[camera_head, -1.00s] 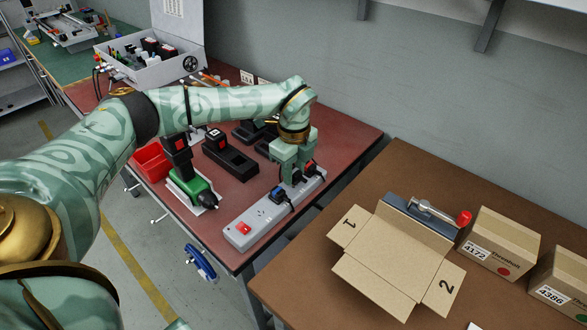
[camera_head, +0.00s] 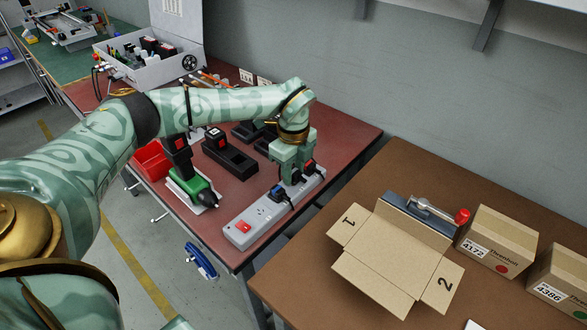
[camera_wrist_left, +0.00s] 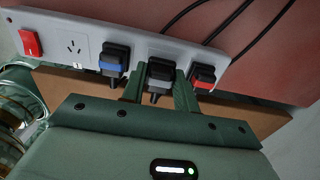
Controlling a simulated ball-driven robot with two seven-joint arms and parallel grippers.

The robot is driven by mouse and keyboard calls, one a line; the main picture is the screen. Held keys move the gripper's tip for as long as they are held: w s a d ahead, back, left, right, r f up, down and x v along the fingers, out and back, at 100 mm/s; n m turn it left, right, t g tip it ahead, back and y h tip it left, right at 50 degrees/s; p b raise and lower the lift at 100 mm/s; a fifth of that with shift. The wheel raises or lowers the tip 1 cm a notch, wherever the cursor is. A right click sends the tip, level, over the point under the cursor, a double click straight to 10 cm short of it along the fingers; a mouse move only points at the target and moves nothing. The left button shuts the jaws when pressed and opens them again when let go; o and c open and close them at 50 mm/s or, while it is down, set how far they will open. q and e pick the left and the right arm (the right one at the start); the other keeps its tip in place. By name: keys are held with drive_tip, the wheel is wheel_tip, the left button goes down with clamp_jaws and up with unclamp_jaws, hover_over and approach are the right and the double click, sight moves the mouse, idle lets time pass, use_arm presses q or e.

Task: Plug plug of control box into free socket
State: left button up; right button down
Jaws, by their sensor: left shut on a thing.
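A light grey power strip (camera_head: 238,232) lies along the front right edge of the red table and crosses the top of the left wrist view (camera_wrist_left: 190,47). It has a red switch (camera_wrist_left: 30,42), and a socket beside it (camera_wrist_left: 75,45) is empty. A black plug with a blue part (camera_wrist_left: 113,60) and one with a red part (camera_wrist_left: 205,77) sit in the strip. My left gripper (camera_head: 291,178) is over the strip, shut on a black and grey plug (camera_wrist_left: 160,70) between those two. This plug appears seated at the strip; its full depth cannot be told.
Black cables (camera_wrist_left: 240,15) run back from the plugs. A green and black drill (camera_head: 187,180) and black chargers (camera_head: 228,158) are left of the strip. The open control box (camera_head: 150,68) stands at the back. A brown table with an open carton (camera_head: 385,262) is at right.

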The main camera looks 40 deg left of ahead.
sight(293, 171)
use_arm(q)
drive_tip(key=shift+f, duration=0.8)
use_arm(e)
drive_tip(key=shift+s+f, duration=0.1)
drive_tip(key=shift+f, duration=0.1)
idle(0.3)
use_arm(q)
drive_tip(key=o, duration=1.2)
drive_tip(key=shift+r+p, duration=2.05)
drive_tip(key=shift+r, duration=0.8)
use_arm(e)
drive_tip(key=r, duration=0.1)
drive_tip(key=w+r, duration=0.2)
drive_tip(key=r, duration=0.1)
use_arm(q)
drive_tip(key=shift+f, duration=0.15)
use_arm(e)
drive_tip(key=shift+s, duration=0.1)
